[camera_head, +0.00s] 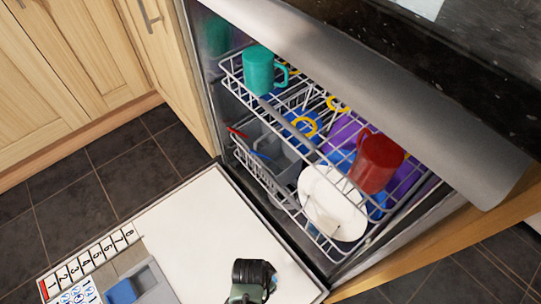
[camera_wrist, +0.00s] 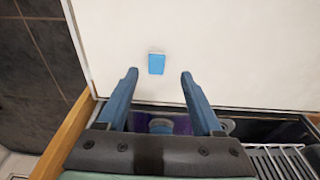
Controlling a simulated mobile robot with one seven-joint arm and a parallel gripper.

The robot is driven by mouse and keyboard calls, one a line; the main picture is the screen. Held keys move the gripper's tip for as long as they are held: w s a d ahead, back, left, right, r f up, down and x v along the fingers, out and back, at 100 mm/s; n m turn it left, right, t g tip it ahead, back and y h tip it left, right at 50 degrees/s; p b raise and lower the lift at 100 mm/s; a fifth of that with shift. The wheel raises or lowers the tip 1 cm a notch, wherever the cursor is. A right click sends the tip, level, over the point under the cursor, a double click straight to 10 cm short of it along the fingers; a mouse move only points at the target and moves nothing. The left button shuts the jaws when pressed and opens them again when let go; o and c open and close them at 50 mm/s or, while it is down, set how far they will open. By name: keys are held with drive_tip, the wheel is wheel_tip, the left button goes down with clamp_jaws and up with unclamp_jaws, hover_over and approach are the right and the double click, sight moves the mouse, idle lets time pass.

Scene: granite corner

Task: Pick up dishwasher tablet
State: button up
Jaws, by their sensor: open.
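A small blue dishwasher tablet (camera_wrist: 156,63) with a pale edge lies on the white inner face of the open dishwasher door (camera_wrist: 230,50). My gripper (camera_wrist: 159,75) is open and empty. In the wrist view its two blue fingers appear on either side of the tablet's line, with the tablet just beyond and between the tips. The height gap between tips and tablet is hard to judge. In the head view my dark wrist (camera_head: 253,272) is over the door, and I cannot make out the tablet there.
The dishwasher racks (camera_head: 290,205) hold a teal mug (camera_head: 258,70), a red mug (camera_head: 376,163) and a white plate (camera_head: 330,205). A grey dispenser with a blue part (camera_head: 120,291) is on the door at lower left. A dark countertop (camera_head: 470,60) overhangs at upper right.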

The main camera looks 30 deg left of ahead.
drive_tip(key=f+b, duration=0.2)
drive_tip(key=f, duration=0.1)
drive_tip(key=w+d+f+b, duration=0.1)
drive_tip(key=b, duration=0.1)
drive_tip(key=shift+f, duration=0.4)
drive_tip(key=shift+s, duration=0.1)
clamp_jaws()
